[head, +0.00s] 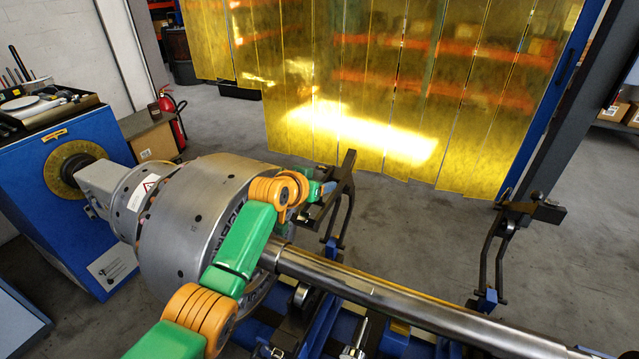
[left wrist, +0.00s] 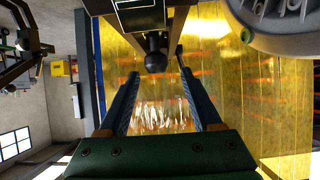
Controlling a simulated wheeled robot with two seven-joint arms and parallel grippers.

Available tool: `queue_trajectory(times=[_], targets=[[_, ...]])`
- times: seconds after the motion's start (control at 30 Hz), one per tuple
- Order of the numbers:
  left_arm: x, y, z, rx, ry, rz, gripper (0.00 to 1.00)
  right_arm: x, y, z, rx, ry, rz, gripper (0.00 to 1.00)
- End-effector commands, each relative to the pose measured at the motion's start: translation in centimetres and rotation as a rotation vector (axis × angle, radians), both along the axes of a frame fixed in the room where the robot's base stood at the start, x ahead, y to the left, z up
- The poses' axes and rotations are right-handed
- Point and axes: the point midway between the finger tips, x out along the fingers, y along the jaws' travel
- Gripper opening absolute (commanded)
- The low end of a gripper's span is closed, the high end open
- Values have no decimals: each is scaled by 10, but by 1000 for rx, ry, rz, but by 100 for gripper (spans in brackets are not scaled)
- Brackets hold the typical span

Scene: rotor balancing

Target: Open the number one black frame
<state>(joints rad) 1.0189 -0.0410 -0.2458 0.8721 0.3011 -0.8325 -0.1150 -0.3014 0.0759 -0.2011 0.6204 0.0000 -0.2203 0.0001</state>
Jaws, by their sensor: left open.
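A black frame (head: 346,190) stands upright beside the shaft, just right of the big grey rotor (head: 185,235). A second black frame (head: 493,245) stands farther right along the shaft; I see no number on either. My left gripper (head: 320,188) is at the upper part of the nearer frame, partly hidden behind my arm's orange joint. In the left wrist view, its two fingers (left wrist: 160,82) are apart. A black part with a rounded end (left wrist: 155,55) shows between and beyond the fingertips; I cannot tell whether they touch it. My right gripper is not in view.
The steel shaft (head: 390,298) runs from the rotor to the lower right above blue supports. A yellow strip curtain (head: 350,90) hangs behind. A blue machine housing (head: 60,200) is at left. The grey floor (head: 420,215) between the two frames is clear.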

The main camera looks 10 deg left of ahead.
Motion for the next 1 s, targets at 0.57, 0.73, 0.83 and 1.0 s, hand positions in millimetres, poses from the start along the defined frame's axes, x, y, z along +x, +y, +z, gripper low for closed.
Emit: queue_trajectory(times=[0.57,0.73,0.83,1.0], targets=[[-49,19,28,-3,-5,1,66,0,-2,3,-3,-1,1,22],[-62,23,36,-4,-4,0,66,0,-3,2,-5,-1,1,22],[-63,23,37,-4,-4,0,66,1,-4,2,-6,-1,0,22],[-63,23,37,-4,-4,0,63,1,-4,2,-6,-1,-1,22]])
